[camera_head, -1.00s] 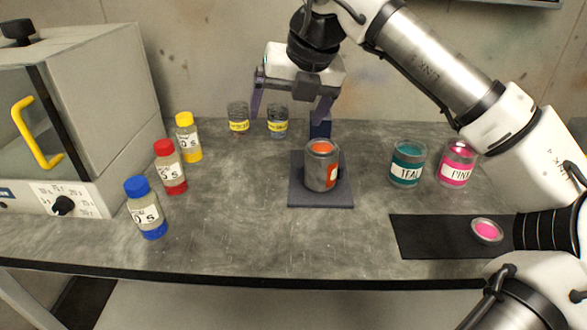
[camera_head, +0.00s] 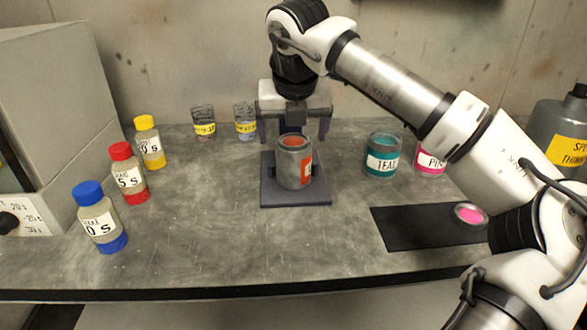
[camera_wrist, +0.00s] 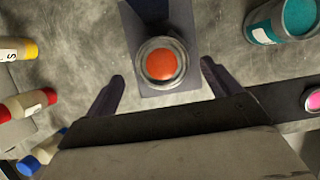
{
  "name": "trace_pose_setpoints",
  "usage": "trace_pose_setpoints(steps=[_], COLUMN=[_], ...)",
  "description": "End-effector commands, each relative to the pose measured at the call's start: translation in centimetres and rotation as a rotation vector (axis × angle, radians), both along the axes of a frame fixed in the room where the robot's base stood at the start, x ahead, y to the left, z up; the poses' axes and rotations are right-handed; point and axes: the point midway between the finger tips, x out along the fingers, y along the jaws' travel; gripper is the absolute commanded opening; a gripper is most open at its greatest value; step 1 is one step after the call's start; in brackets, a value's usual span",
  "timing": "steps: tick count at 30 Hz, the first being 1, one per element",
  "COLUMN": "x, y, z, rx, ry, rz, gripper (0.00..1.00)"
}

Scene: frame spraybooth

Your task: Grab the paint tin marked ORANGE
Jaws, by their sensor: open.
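The orange paint tin (camera_head: 294,165) is an open grey metal can with orange paint inside and an orange label, only partly turned to the camera. It stands upright on a dark square plate (camera_head: 296,200) near the middle of the bench. My gripper (camera_head: 294,135) is open and hangs above and behind the tin in the head view, one finger to each side. In the wrist view the tin (camera_wrist: 162,62) lies centred between and just beyond the two spread fingertips (camera_wrist: 163,72). No contact with the tin shows.
A teal tin (camera_head: 382,156) and a pink tin (camera_head: 430,159) stand to the right. A black mat (camera_head: 405,230) holds a pink-filled lid (camera_head: 470,214). Blue, red and yellow capped bottles (camera_head: 100,218) stand left, two small jars (camera_head: 204,122) behind. The front middle bench is clear.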

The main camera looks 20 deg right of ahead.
Motion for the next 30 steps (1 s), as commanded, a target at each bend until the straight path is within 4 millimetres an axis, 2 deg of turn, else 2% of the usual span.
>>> trace_pose_setpoints(steps=[7,16,27,30], x=[1.3,1.6,1.6,1.6], y=[-0.6,-0.7,-0.7,-0.7], z=[-3.7,-4.1,-4.0,-4.0], rx=[0.003,0.001,0.001,0.001], ry=[0.002,0.001,0.001,0.0], rz=[0.001,0.0,0.0,0.0], gripper=[0.89,0.88,0.4,0.3])
